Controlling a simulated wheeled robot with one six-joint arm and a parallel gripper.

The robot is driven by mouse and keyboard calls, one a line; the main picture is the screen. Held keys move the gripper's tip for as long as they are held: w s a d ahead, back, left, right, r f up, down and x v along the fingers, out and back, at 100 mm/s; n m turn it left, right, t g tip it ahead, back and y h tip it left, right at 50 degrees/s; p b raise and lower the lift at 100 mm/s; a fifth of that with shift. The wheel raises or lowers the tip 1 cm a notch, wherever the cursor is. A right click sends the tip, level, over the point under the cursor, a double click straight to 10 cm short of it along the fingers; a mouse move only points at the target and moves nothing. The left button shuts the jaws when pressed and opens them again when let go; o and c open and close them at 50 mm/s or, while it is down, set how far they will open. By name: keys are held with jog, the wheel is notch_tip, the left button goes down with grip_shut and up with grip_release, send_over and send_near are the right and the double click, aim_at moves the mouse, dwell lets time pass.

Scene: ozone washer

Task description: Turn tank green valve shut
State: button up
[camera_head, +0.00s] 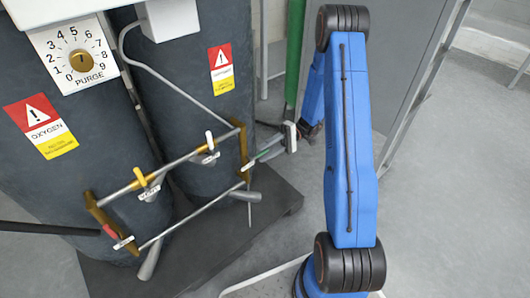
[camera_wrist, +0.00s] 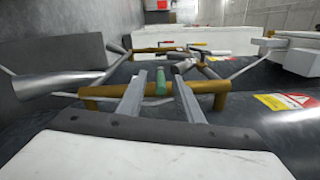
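The green valve handle (camera_head: 263,154) is at the right end of the brass-and-steel pipe frame (camera_head: 177,166) in front of the dark tanks. In the wrist view the green handle (camera_wrist: 161,82) stands between my two fingers, with a brass pipe (camera_wrist: 105,91) just behind it. My gripper (camera_head: 265,152) reaches in from the right in the head view. Its fingers are apart, one on each side of the handle, in the wrist view (camera_wrist: 160,80). A gap shows on both sides of the handle; contact is not visible. Small size hides the handle's exact angle in the head view.
A yellow valve (camera_head: 152,182), a white valve (camera_head: 209,146) and a red valve (camera_head: 111,233) sit on the same frame. A purge dial (camera_head: 81,61) is on the left tank (camera_head: 60,100). A green vertical pipe (camera_head: 294,55) stands behind my arm. Floor at right is clear.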

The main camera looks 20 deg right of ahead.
jog(key=v, duration=1.7)
jog(key=s+a+r+h, duration=0.5)
jog(key=s+a+r, duration=0.1)
jog(key=r, duration=0.3)
jog(key=s+a+r+h, duration=0.5)
jog(key=s+a+r, duration=0.2)
jog(key=r, duration=0.2)
jog(key=s+a+r+t+h, duration=0.1)
jog(key=s+r+t+h, duration=0.2)
jog(key=s, duration=0.6)
jog(key=s+a+r+m+t+h, duration=0.1)
jog(key=s+r+t+h, duration=0.2)
jog(key=s+t, duration=0.4)
jog(key=shift+s+a+r+h, duration=0.3)
jog(key=shift+s+h, duration=0.4)
jog(key=shift+s, duration=0.6)
